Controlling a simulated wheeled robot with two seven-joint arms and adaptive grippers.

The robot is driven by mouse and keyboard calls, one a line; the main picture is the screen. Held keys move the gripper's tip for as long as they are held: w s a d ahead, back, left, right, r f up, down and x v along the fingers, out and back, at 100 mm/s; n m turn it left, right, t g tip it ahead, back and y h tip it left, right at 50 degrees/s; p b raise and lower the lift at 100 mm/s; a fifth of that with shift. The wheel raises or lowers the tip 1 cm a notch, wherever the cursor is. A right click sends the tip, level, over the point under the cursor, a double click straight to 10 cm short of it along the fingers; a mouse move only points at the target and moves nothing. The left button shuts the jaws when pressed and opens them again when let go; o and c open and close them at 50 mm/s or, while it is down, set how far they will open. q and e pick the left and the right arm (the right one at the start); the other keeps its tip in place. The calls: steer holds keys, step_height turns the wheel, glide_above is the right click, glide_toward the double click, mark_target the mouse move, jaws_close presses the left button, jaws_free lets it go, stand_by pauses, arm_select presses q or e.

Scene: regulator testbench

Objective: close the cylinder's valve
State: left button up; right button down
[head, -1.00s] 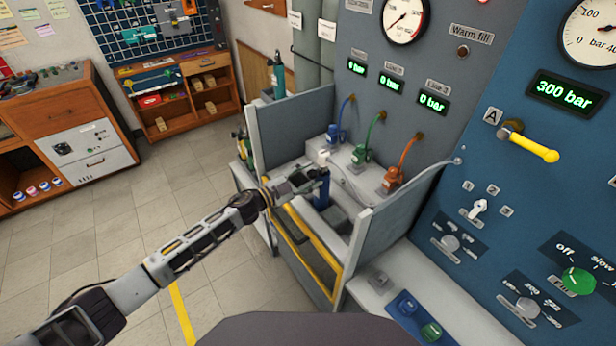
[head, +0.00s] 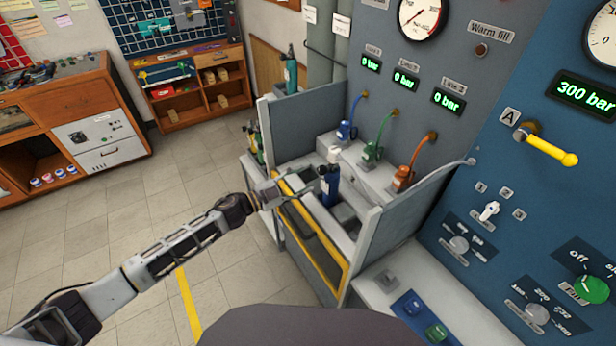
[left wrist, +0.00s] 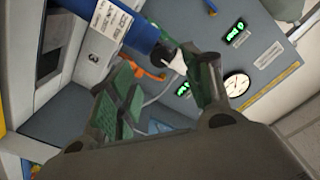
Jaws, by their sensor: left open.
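The dark blue cylinder (head: 329,188) stands upright in the grey bay, with a white valve top (head: 334,156). My left gripper (head: 282,194) is open, to the left of the cylinder in the head view, with a visible gap between them. In the left wrist view, the blue cylinder (left wrist: 125,28) crosses the upper left, and its white valve part (left wrist: 177,63) shows beyond the open fingers (left wrist: 165,92). I cannot tell the valve's setting. My right gripper is not in view.
The bay has grey side walls (head: 405,220) and a yellow-edged front frame (head: 318,252). Blue, green (head: 372,150) and orange (head: 402,178) fittings with hoses stand behind the cylinder. A blue control panel (head: 470,205) rises at the right. The tiled floor at left is clear.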

arm_select(q)
steer(key=shift+v, duration=2.6)
